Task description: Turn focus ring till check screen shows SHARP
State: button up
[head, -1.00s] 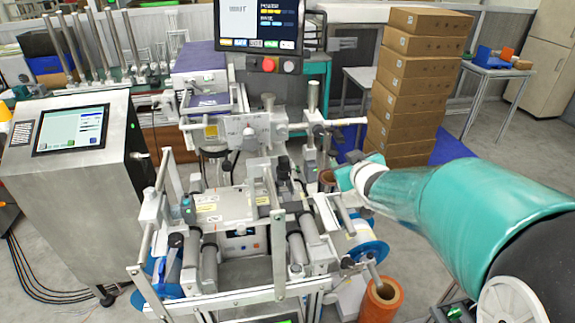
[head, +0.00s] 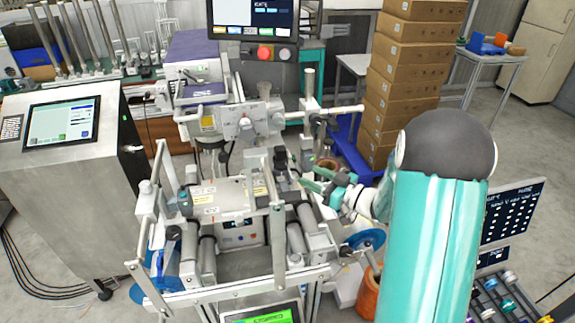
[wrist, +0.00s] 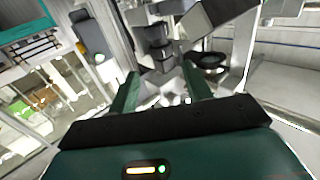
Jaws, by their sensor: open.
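My gripper (head: 325,185) is open and empty, with its two green fingers apart. It is at the right side of the central machine (head: 225,200), pointing left. In the wrist view its fingers (wrist: 160,80) reach towards a dark stepped cylinder (wrist: 157,42). This may carry the focus ring, but I cannot tell for sure. Small dark parts (head: 282,160) stand just left of the fingers in the head view. A small screen (head: 262,315) with a green field is cut off at the bottom edge; its text is unreadable. I cannot tell which screen is the check screen.
A monitor (head: 252,15) with red and grey buttons below it stands at the back. A steel cabinet with a touch screen (head: 62,122) is at left. Stacked boxes (head: 410,80) stand behind my arm. Rails and rollers crowd the machine. A dark panel (head: 510,210) is at right.

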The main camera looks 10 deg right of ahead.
aim_at(282, 167)
jog(key=x, duration=0.9)
jog(key=shift+w+a, duration=0.15)
jog(key=shift+a, duration=0.1)
jog(key=c, duration=0.7)
jog(key=shift+m+t+h, duration=0.3)
jog(key=shift+h, duration=0.1)
jog(key=m+t+h, duration=0.1)
jog(key=h, duration=0.1)
jog(key=m+t+h, duration=0.1)
jog(key=a+m+h, duration=0.1)
jog(key=m+h, duration=0.1)
jog(key=shift+s+t+h, duration=0.3)
jog(key=shift+t, duration=0.1)
jog(key=shift+a+m+t+h, duration=0.2)
jog(key=shift+m+h, duration=0.5)
jog(key=shift+h, duration=0.35)
jog(key=shift+a+m+t+h, duration=0.1)
jog(key=shift+m+t+h, duration=0.1)
jog(key=shift+m+h, duration=0.7)
jog(key=shift+h, duration=0.45)
